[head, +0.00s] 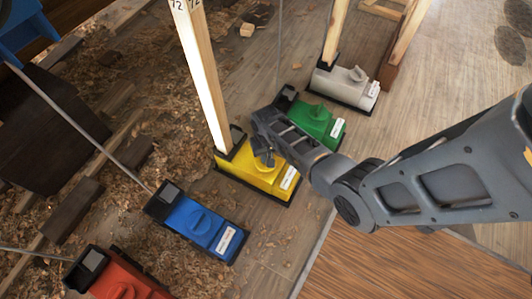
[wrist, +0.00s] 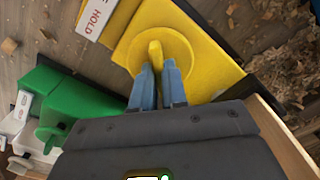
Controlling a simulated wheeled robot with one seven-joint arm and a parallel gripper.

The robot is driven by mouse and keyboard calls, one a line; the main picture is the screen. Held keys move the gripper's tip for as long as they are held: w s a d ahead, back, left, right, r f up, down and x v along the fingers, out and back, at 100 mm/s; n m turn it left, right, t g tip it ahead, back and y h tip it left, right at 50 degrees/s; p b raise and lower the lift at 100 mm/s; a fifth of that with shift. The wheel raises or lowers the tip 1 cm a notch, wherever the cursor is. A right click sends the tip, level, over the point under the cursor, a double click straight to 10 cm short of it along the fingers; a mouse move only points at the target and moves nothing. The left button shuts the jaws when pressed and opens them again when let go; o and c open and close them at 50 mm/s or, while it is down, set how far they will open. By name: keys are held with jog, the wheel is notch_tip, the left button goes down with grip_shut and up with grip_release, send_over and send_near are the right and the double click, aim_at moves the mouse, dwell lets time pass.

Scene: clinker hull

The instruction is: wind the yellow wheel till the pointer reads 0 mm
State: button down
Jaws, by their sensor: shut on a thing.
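The yellow jack box (head: 254,181) stands on the floor with a wooden post rising behind it. Its round yellow wheel (wrist: 180,60) has a raised grip bar (wrist: 155,52) across it. My gripper (wrist: 157,72) is over the box in the wrist view, its two blue-grey fingers shut on the wheel's grip bar. In the head view my gripper (head: 265,158) covers most of the wheel. A white label reading HOLD (wrist: 96,17) is on the box. The pointer and its mm scale cannot be made out in either view.
A green box (head: 316,122) stands close behind and right of the yellow one, a blue box (head: 198,222) in front left, a red box (head: 118,278) at bottom left and a white-grey box (head: 345,86) farther back. Wood shavings (head: 130,75) litter the left floor.

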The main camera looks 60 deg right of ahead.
jog(key=m+p, duration=0.1)
jog(key=m, duration=0.2)
jog(key=shift+r+m, duration=0.1)
jog(key=shift+m, duration=0.3)
jog(key=shift+m+p, duration=0.75)
jog(key=shift+m, duration=1.15)
jog(key=c, duration=1.2)
grip_release()
jog(key=shift+o, duration=0.2)
jog(key=shift+r+p, duration=2.15)
jog(key=shift+r, duration=1.65)
